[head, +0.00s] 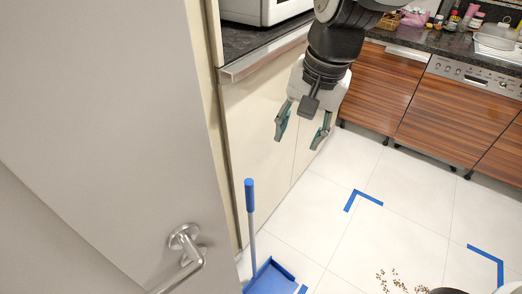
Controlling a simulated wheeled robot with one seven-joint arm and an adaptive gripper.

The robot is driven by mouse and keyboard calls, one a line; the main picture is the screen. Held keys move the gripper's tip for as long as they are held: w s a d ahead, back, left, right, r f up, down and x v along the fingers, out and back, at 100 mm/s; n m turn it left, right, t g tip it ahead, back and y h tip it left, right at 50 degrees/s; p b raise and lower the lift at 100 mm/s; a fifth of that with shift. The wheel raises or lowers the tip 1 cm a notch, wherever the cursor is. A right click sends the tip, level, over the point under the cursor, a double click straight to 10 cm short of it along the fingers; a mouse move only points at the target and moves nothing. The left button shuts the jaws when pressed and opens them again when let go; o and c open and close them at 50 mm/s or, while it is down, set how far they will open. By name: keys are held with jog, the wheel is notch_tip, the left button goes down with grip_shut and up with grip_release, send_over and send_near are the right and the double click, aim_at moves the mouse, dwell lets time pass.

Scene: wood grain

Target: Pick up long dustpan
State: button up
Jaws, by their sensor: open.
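The long dustpan has a blue upright handle grip (250,195), a thin grey pole and a blue pan (270,278) on the floor. It stands at the bottom middle of the head view, beside the door, and its pan is partly cut off by the frame edge. My gripper (299,140) hangs above and to the right of the handle in the picture, fingers pointing down. Its two fingers are spread wide with nothing between them. It is apart from the dustpan.
A grey door (100,130) with a metal handle (187,240) fills the left. A dark counter (250,42) with pale cabinets is behind my gripper. Wood-grain cabinets (450,110) line the back right. Blue tape corners (362,196) and scattered brown bits (393,281) lie on open tiled floor.

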aim_at(248, 178)
jog(key=w+a+f+m, duration=0.1)
jog(key=w+a+f, duration=0.1)
jog(key=a+f, duration=0.1)
jog(key=w+a+f+m+g+h, duration=0.1)
jog(key=w+a+f, duration=0.1)
jog(key=f, duration=0.3)
jog(key=w+a+f+m, duration=0.1)
jog(key=w+a+f, duration=0.2)
jog(key=a+f, duration=0.2)
jog(key=shift+f+m+g+b, duration=0.1)
jog(key=shift+m+g+b, duration=0.2)
jog(key=shift+b, duration=0.1)
jog(key=f, duration=0.8)
jog(key=shift+w+a+f+b, duration=0.1)
jog(key=shift+a+f+b, duration=0.15)
jog(key=shift+b, duration=0.05)
jog(key=shift+d+f, duration=0.15)
jog(key=shift+f, duration=2.9)
grip_shut()
